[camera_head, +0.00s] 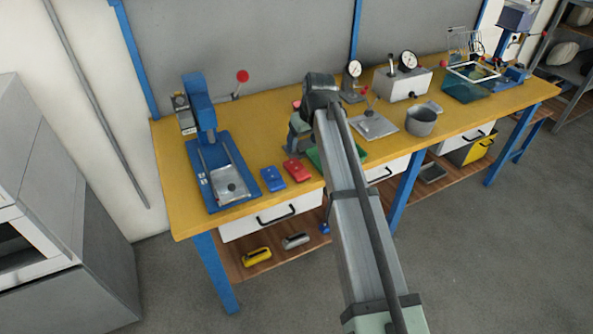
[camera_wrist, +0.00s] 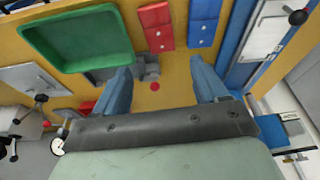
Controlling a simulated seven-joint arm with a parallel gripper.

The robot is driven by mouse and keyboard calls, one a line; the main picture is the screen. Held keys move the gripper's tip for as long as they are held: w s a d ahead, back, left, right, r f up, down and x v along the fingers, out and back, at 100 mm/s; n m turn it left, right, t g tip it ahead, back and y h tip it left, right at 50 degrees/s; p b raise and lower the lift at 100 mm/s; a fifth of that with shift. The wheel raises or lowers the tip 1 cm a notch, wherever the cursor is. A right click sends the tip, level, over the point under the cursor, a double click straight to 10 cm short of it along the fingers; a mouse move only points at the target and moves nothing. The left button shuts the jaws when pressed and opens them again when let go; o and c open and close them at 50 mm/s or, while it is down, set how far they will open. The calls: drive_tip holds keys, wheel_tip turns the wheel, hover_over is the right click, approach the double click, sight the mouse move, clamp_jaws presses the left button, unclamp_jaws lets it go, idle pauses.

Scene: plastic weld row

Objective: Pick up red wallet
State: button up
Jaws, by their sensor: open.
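The red wallet (camera_head: 297,170) lies flat on the yellow workbench, just right of a similar blue wallet (camera_head: 273,178). In the wrist view the red wallet (camera_wrist: 156,27) shows small pale round marks and lies beyond the fingertips, near the top edge. The blue wallet (camera_wrist: 205,22) is right of it there. My gripper (camera_wrist: 163,78) is open, its two blue fingers apart with nothing held between them. In the head view my gripper (camera_head: 299,138) is partly hidden by my arm, behind the red wallet toward the back of the bench.
A green tray (camera_wrist: 72,62) lies beside the red wallet; my arm covers most of it in the head view. A small grey object (camera_wrist: 147,66) is close to the fingers. A blue press (camera_head: 207,150) stands left of the wallets. The bench's front edge is near them.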

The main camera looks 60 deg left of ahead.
sight(296, 168)
drive_tip(key=x, duration=1.4)
drive_tip(key=shift+d, duration=0.15)
drive_tip(key=c, duration=0.8)
wheel_tip(296, 168, up, 10)
drive_tip(key=shift+r, duration=0.1)
idle(0.4)
